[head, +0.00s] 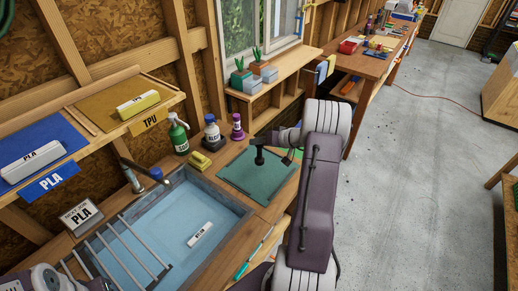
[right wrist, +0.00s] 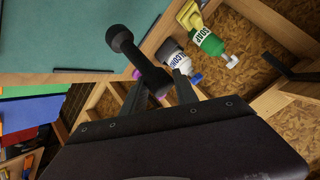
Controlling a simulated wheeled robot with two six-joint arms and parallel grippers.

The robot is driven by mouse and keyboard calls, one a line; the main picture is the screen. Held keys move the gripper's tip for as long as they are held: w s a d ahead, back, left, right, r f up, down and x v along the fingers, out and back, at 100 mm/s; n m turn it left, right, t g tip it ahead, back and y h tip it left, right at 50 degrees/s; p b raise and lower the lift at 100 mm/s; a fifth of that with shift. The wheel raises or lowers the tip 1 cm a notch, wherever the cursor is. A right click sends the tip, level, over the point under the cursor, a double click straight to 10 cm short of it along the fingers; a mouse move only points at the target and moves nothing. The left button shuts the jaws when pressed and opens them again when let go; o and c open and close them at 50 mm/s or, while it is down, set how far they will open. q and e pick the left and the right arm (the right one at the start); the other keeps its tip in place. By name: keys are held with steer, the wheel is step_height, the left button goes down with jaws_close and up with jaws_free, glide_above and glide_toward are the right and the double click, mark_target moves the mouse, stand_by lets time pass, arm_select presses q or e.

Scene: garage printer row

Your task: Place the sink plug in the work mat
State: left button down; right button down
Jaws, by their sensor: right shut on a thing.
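The black sink plug (head: 259,156) has a narrow stem with a wider end. My right gripper (head: 272,143) is shut on it and holds it over the far part of the green work mat (head: 245,178). The plug (right wrist: 128,45) also shows in the right wrist view, between the fingers of the right gripper (right wrist: 158,82), with its far end in front of the mat (right wrist: 65,38). I cannot tell whether the plug touches the mat. My left gripper is not in view.
A blue sink basin (head: 160,225) with a rack (head: 118,255) lies left of the mat. A screwdriver-like tool (head: 250,258) lies near the front edge.

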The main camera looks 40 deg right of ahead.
mark_target(259, 150)
steer(key=shift+w+a+f, duration=0.1)
steer(key=shift+w+f, duration=0.05)
steer(key=shift+w, duration=0.1)
step_height(259, 150, down, 4)
steer(key=shift+s+r+p, duration=0.1)
steer(key=shift+r+p, duration=0.05)
steer(key=shift+p, duration=0.45)
steer(key=shift+f+b, duration=0.3)
steer(key=shift+b, duration=0.1)
steer(key=c, duration=0.9)
jaws_free()
steer(key=shift+c, duration=0.2)
